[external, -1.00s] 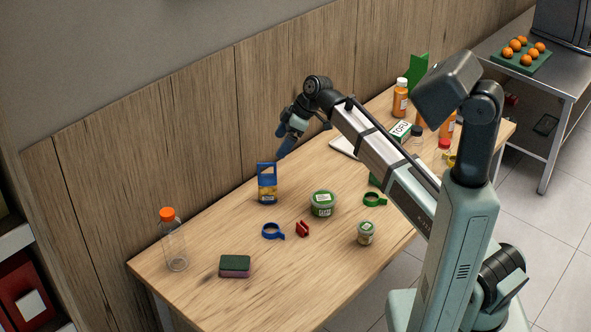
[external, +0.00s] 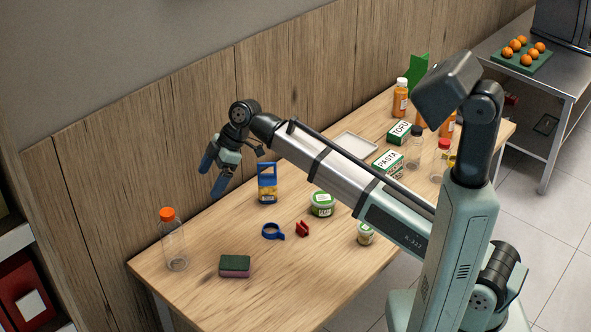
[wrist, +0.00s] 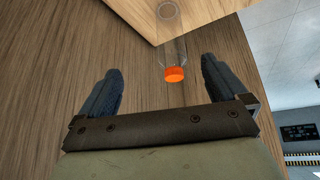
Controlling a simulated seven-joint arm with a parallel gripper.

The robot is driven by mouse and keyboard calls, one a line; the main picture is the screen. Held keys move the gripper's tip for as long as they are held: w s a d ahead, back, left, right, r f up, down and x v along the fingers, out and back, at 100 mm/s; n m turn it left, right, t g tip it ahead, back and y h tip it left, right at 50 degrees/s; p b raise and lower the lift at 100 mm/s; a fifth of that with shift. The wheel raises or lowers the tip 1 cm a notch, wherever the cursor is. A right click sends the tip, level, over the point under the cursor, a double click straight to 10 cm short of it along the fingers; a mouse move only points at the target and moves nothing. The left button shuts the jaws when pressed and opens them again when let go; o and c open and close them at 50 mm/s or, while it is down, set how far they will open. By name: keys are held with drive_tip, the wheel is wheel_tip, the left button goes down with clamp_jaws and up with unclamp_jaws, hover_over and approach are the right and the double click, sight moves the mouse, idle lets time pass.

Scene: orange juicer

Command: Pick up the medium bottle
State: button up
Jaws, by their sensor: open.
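A clear bottle with an orange cap (external: 174,243) stands upright at the table's left end. In the wrist view this bottle (wrist: 173,48) shows between my fingers, its orange cap towards me. My gripper (external: 212,177) is open and empty, in the air above and to the right of that bottle, not touching it. Its two blue fingers also show in the wrist view (wrist: 160,68). Other bottles stand at the far right: an orange one with a white cap (external: 400,100), a clear one with a dark cap (external: 415,148) and a clear one with a red cap (external: 440,162). I cannot tell sizes surely.
A green-and-pink sponge (external: 235,266) lies right of the orange-capped bottle. A blue ring tool (external: 271,231), a red clip (external: 302,229), a green-lidded tub (external: 322,204) and a blue-topped pack (external: 267,184) are further right. The wood wall panel (external: 140,150) runs behind the table.

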wheel_tip(320, 180, up, 3)
drive_tip(key=n, duration=0.1)
hover_over(169, 212)
drive_tip(key=s+d, duration=0.4)
drive_tip(key=s, duration=0.1)
drive_tip(key=w+a+f+m+t, duration=0.1)
drive_tip(key=f+m, duration=0.1)
drive_tip(key=f, duration=0.2)
drive_tip(key=w+a+f+m+h, duration=0.1)
drive_tip(key=w+a+f+m, duration=0.1)
drive_tip(key=f+m, duration=0.1)
drive_tip(key=w+a+f+m+t, duration=0.1)
drive_tip(key=w+a+f+m, duration=0.1)
drive_tip(key=f, duration=0.3)
drive_tip(key=shift+f+t, duration=0.15)
drive_tip(key=shift+t, duration=0.15)
drive_tip(key=shift+c, duration=0.2)
drive_tip(key=c, duration=1.4)
